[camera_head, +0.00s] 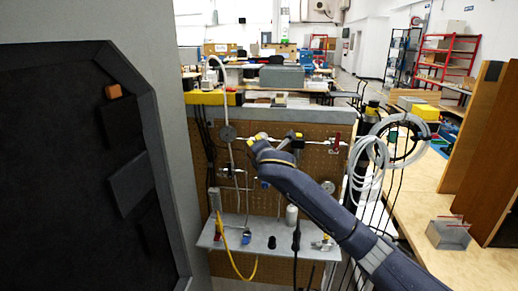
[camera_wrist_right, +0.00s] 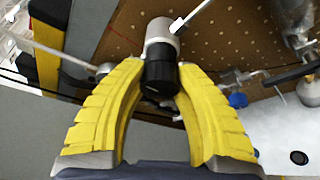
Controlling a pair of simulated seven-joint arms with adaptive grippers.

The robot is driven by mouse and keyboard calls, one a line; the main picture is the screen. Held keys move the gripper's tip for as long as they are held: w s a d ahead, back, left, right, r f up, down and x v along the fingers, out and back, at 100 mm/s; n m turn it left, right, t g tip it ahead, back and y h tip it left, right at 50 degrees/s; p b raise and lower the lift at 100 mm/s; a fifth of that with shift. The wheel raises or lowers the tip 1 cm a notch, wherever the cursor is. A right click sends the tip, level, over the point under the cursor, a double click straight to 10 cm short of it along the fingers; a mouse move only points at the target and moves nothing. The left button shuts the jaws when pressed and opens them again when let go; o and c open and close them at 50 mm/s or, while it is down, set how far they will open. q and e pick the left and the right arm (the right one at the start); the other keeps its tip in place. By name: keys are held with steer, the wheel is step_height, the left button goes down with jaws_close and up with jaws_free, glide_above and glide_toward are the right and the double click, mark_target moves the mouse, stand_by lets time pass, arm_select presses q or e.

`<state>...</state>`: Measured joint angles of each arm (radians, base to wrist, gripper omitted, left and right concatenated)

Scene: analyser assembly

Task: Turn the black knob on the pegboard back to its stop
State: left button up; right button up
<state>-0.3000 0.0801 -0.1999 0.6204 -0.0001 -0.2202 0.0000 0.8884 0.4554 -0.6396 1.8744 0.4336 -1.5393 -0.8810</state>
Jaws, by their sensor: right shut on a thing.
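The black knob (camera_wrist_right: 160,78) sits on the end of a light grey cylindrical body (camera_wrist_right: 158,32) in the right wrist view. My right gripper (camera_wrist_right: 158,76) has its yellow fingers closed around the knob, one on each side. In the head view my right gripper (camera_head: 266,150) is at the upper middle of the brown pegboard (camera_head: 268,199), and the knob cannot be made out there. How far the knob is turned cannot be told. My left gripper is not in view.
Thin metal tubes run from the valve body across the board. A red-handled valve (camera_head: 335,143) is to the right. A grey shelf (camera_head: 262,238) below carries a white bottle (camera_head: 292,214) and a yellow cable. Coiled white tubing (camera_head: 368,165) hangs at the right. A large dark panel (camera_head: 70,190) fills the left.

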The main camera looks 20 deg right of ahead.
stand_by(0.5)
steer(key=o, duration=1.3)
steer(key=shift+c, duration=0.2)
steer(key=v, duration=1.2)
steer(key=shift+r, duration=0.1)
